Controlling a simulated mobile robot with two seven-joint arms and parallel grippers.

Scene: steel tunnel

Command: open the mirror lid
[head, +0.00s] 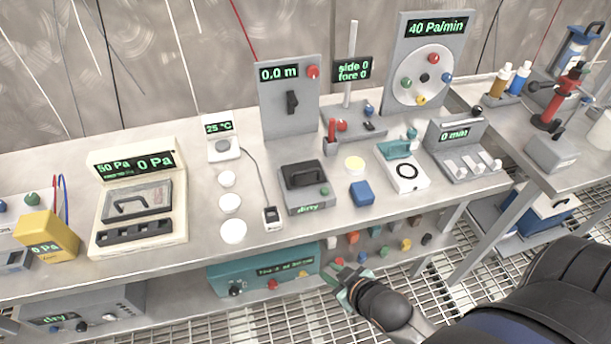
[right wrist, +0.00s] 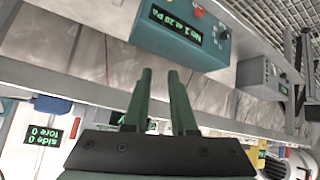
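A grey box (head: 307,205) reading "dirty" in green stands at the middle of the bench. A dark lid with a raised handle (head: 304,172) lies on its top and looks closed; I take this as the mirror lid. A green knob is at the box's front right. My right gripper (head: 346,279) is below and in front of the bench edge, apart from the box. In the right wrist view, its two green fingers (right wrist: 160,80) stand apart with nothing between them. The lid cannot be made out there. My left gripper is not in view.
A teal box (head: 262,273) sits on the lower shelf near my right gripper and also shows in the right wrist view (right wrist: 182,32). White discs (head: 231,204) lie left of the grey box, with a small cabled sensor (head: 271,217) between. A blue block (head: 362,193) stands to its right.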

